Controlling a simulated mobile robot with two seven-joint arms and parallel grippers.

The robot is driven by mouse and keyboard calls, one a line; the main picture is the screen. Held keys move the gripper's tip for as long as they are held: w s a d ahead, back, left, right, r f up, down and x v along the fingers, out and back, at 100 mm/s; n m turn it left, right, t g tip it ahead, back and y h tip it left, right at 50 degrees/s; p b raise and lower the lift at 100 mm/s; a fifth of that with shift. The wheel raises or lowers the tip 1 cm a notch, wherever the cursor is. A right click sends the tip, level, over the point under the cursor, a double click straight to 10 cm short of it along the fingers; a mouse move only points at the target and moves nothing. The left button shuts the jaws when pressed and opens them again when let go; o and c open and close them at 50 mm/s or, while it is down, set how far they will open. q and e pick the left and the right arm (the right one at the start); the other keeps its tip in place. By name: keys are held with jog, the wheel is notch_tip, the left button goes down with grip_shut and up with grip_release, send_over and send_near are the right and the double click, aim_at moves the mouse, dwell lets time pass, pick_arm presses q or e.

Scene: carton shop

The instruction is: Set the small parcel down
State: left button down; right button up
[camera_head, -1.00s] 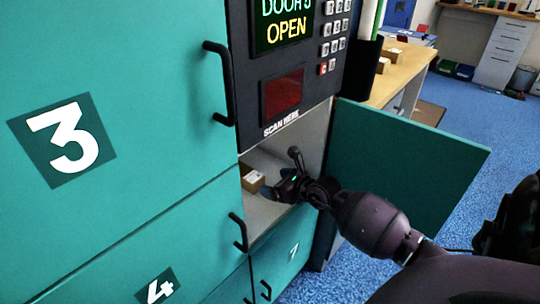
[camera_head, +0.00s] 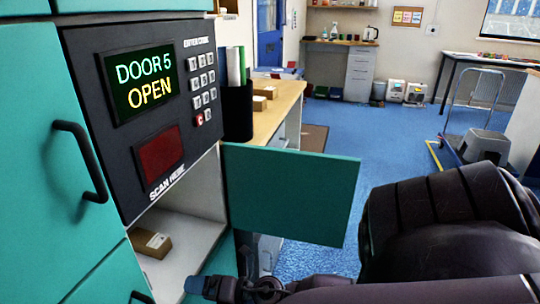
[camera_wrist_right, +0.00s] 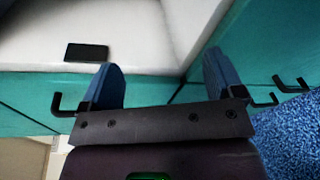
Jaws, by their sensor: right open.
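The small parcel (camera_head: 150,242), a brown carton with a pale label, rests on the white floor of the open locker compartment (camera_head: 190,240), below the scanner panel. My right gripper (camera_head: 197,286) is low in the head view, outside the compartment opening and apart from the parcel. In the right wrist view its two blue fingers (camera_wrist_right: 163,78) are spread with nothing between them. A small dark rectangle shows on a white surface there; I cannot tell what it is. My left gripper is not in view.
The open teal door (camera_head: 290,195) stands out to the right of the compartment, close above my right forearm. The control panel (camera_head: 150,95) reads "DOOR 5 OPEN". A wooden bench (camera_head: 275,118) with cartons stands behind. Blue floor (camera_head: 400,155) is clear beyond the door.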

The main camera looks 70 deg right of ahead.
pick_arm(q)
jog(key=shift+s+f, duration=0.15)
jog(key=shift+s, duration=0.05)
pick_arm(e)
jog(key=s+a+f+m+g, duration=0.1)
jog(key=s+a+m+g, duration=0.1)
jog(key=s+m, duration=0.4)
jog(key=s+a+f+m+g+h, duration=0.1)
jog(key=s+a+f+m+g, duration=0.1)
jog(key=s+a+m, duration=0.2)
jog(key=s+a+f+m+g+h, duration=0.1)
jog(key=s+a+f+m+g, duration=0.1)
jog(key=s+m, duration=0.8)
jog(key=m, duration=0.2)
jog(key=shift+s+a+f+m, duration=0.15)
jog(key=shift+a+f+m, duration=0.1)
jog(key=shift+a+m, duration=0.15)
pick_arm(q)
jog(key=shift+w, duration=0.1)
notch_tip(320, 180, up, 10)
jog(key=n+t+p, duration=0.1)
jog(key=p, duration=1.1)
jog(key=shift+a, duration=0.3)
pick_arm(e)
notch_tip(320, 180, up, 10)
jog(key=t, duration=0.1)
jog(key=shift+w+d+m+h, duration=0.2)
jog(key=shift+m+h, duration=0.2)
